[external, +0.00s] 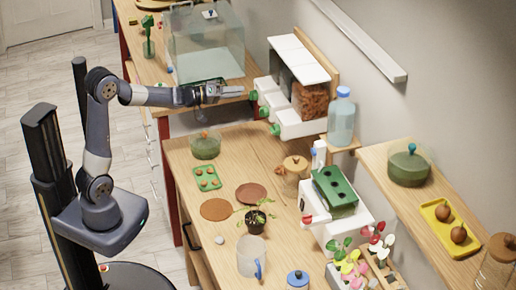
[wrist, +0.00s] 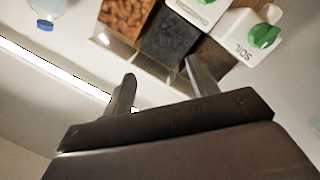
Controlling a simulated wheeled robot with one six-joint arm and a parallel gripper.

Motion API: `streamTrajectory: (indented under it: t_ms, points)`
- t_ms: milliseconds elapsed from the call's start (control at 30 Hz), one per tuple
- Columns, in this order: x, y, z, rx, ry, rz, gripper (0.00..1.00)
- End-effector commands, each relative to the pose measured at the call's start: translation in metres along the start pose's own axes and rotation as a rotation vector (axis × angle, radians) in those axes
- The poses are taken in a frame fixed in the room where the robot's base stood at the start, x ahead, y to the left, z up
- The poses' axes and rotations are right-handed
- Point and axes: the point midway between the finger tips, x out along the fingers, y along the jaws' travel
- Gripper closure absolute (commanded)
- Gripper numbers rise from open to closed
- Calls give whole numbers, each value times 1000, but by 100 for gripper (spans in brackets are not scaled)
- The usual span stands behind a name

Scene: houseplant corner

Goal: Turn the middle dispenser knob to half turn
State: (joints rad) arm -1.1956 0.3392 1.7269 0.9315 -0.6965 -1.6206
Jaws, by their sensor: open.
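The dispenser (external: 298,122) is a white wall unit with clear bins and three green knobs on white spouts. The middle knob (external: 264,112) is between the far knob (external: 253,95) and the near knob (external: 275,130). In the wrist view, the middle knob (wrist: 207,2) appears cut off at the top edge, beside another green knob (wrist: 264,36) on a spout marked SOIL. My gripper (external: 230,91) is open and empty, left of and slightly above the knobs, apart from them. Its two fingers also show in the wrist view (wrist: 160,84). The middle knob's exact angle is too small to tell.
A glass tank (external: 205,45) stands behind my gripper on the far table. A blue-capped bottle (external: 341,118) stands on a small shelf right of the dispenser. The workbench (external: 240,150) below holds a green bowl (external: 205,147) and a cork-lidded jar (external: 294,172).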

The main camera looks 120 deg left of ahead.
Motion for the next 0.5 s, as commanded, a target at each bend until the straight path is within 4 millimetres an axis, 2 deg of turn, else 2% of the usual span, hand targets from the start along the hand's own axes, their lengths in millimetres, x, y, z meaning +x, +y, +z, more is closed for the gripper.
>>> streamTrajectory:
  t_ms: [33, 100, 133, 200, 333, 500]
  points:
    - [-14, -1, -13, -62, 11, 2, 44]
    - [-33, -6, -21, -155, 24, 17, 44]
    - [-29, -20, -4, -160, 13, 16, 44]
    - [-27, -39, 15, -155, 12, 15, 44]
    - [-25, -65, 38, -152, 13, 17, 44]
    - [-24, -87, 58, -146, 16, 20, 44]
